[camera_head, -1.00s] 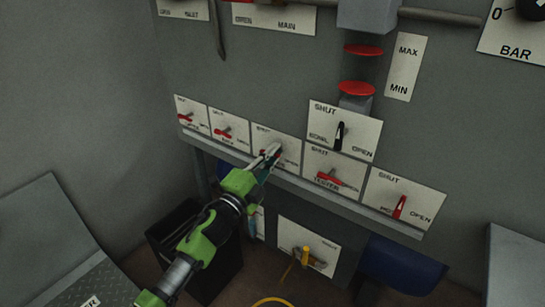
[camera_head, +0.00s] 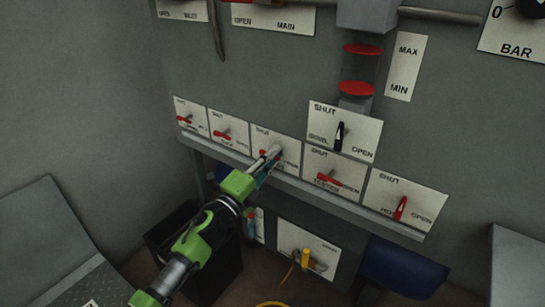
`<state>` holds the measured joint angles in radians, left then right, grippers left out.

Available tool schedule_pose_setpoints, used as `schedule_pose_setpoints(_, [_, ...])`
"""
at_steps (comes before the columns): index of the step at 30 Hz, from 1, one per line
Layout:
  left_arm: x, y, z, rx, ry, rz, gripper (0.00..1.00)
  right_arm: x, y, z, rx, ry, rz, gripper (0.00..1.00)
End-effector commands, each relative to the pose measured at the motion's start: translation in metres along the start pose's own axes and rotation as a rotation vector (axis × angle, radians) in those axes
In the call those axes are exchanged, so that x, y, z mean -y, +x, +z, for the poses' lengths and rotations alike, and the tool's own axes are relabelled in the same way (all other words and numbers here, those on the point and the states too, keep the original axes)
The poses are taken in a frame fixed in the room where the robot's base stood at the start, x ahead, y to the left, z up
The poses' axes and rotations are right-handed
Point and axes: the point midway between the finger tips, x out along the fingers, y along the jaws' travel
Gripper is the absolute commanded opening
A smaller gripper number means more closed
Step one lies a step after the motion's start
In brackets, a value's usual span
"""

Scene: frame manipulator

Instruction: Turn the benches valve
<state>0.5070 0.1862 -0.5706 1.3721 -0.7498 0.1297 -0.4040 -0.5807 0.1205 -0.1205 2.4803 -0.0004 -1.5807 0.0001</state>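A row of white valve plates with red handles runs along the wall panel. My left gripper (camera_head: 268,160) is at the middle plate (camera_head: 283,142), with its fingers over that plate's handle. The red handle (camera_head: 263,153) shows only in small part beside the fingers; most of it is hidden. I cannot tell whether the fingers are closed on it. The plate's lower label is partly covered. My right gripper is not in view.
Other red valve handles sit close by, left (camera_head: 222,134) and right (camera_head: 327,177). A black valve handle (camera_head: 339,136) is above right. A grey ledge (camera_head: 300,185) runs under the plates. A dark bin (camera_head: 170,240) and a yellow valve (camera_head: 306,258) are below.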

Motion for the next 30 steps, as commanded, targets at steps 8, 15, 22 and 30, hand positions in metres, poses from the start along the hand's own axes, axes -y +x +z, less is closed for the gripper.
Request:
schedule_pose_setpoints(8, [-0.001, 0.000, 0.000, 0.001, -0.002, 0.001, 0.18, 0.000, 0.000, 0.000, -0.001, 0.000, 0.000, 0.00])
schedule_pose_setpoints(15, [-0.001, -0.016, 0.001, 0.002, -0.002, 0.002, 0.18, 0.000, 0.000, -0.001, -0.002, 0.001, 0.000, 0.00])
schedule_pose_setpoints(22, [-0.003, -0.064, 0.000, 0.000, -0.002, 0.004, 0.18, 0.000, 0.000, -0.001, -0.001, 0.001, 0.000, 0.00])
schedule_pose_setpoints(30, [-0.002, -0.109, 0.000, 0.001, -0.002, 0.003, 0.18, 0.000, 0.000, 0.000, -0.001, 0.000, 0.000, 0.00])
